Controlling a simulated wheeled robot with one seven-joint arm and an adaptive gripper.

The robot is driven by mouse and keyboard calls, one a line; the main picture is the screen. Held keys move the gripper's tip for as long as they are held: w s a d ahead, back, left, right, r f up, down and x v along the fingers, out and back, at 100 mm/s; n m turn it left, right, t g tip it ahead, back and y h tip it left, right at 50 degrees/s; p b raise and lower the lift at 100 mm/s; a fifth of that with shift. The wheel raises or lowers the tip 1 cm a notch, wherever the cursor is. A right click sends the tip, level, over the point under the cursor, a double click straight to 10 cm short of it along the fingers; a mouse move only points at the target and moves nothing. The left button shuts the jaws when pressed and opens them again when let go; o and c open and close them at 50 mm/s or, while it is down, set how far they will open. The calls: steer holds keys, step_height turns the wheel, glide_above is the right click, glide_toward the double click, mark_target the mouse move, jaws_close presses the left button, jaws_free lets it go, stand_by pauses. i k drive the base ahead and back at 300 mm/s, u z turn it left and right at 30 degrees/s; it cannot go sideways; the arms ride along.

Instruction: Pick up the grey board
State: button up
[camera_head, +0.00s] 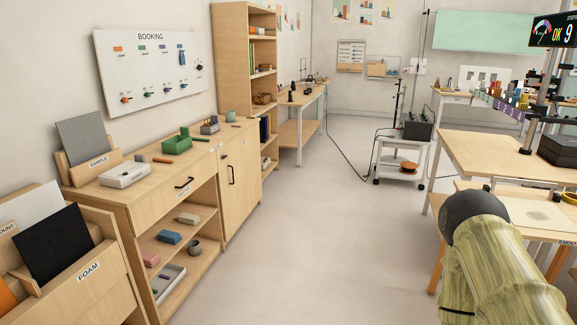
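A grey board (82,138) stands tilted back in a wooden holder marked SAMPLE (97,163). The holder sits at the near left end of the wooden cabinet top, against the wall. The board's lower edge is hidden by the holder's front. A darker, nearly black board (54,244) leans in the rack marked FOAM (88,272) at the lower left. My arm shows at the lower right, over the right-hand tables and far from the grey board. My gripper is not in view.
A white box (124,174) and a green tray (177,142) share the cabinet top (150,191). A white board (31,208) stands in the near left rack. Open floor (300,235) lies between the cabinets and the right-hand tables. A cart (400,160) stands farther back.

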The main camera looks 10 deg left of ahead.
mark_target(84, 138)
steer(key=z, duration=0.1)
steer(key=i, duration=1.65)
steer(key=u, duration=0.45)
steer(key=i, duration=1.2)
steer(key=u, duration=1.75)
steer(key=i, duration=0.85)
steer(key=u, duration=0.65)
